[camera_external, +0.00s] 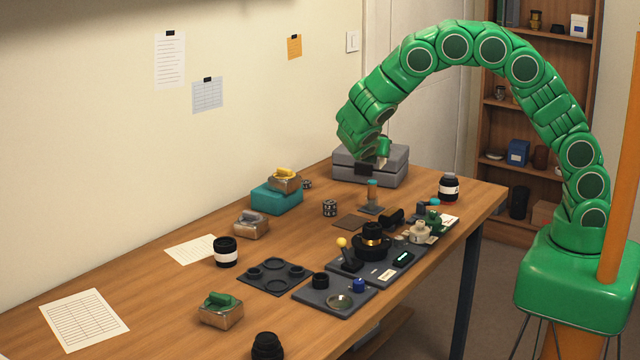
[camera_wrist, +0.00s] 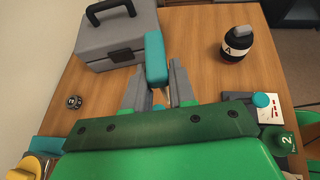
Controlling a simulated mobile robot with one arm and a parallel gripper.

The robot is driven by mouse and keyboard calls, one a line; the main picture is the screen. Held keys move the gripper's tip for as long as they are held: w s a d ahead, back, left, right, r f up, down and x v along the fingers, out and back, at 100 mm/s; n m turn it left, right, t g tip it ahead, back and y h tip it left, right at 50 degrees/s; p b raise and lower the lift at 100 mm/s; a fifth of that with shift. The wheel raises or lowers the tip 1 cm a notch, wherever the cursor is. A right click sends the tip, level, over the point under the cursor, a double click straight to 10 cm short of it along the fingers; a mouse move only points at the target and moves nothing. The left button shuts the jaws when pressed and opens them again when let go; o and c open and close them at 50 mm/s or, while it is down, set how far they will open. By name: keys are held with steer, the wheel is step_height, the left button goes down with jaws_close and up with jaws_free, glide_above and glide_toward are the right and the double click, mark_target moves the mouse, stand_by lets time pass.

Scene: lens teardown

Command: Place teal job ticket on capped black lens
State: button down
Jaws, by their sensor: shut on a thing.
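My gripper (camera_wrist: 157,80) is shut on the teal job ticket (camera_wrist: 154,48), which stands out beyond the grey fingertips in the wrist view. In the external view my gripper (camera_external: 380,161) hangs in front of the grey toolbox, and a small teal piece (camera_external: 372,184) shows just below it. A black lens with a white band (camera_external: 449,187) stands upright near the table's far right end. It shows in the wrist view (camera_wrist: 236,46) with a letter A, right of my gripper and apart from it. Another white-banded black lens (camera_external: 224,252) stands at the left.
The grey toolbox (camera_external: 343,165) stands at the back; its handle shows in the wrist view. Dark trays (camera_external: 318,298) with lens parts fill the table's middle. A teal block (camera_external: 277,200) and several small boxes are at the left. Bare wood surrounds the A lens.

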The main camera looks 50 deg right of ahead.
steer(key=shift+a, duration=0.1)
steer(key=w+a+n+t+y, duration=0.1)
steer(key=w+a+n+t, duration=0.1)
steer(key=a, duration=0.7)
steer(key=w+a+n+t+y, duration=0.1)
steer(key=w+a+n+t, duration=0.1)
steer(key=a, duration=0.7)
steer(key=n+t+y, duration=0.6)
steer(key=n+y, duration=0.5)
glide_above(276, 349)
steer(key=shift+f, duration=3.8)
steer(key=shift+f, duration=0.1)
steer(key=c, duration=0.9)
jaws_free()
steer(key=shift+f, duration=0.1)
steer(key=shift+c, duration=0.2)
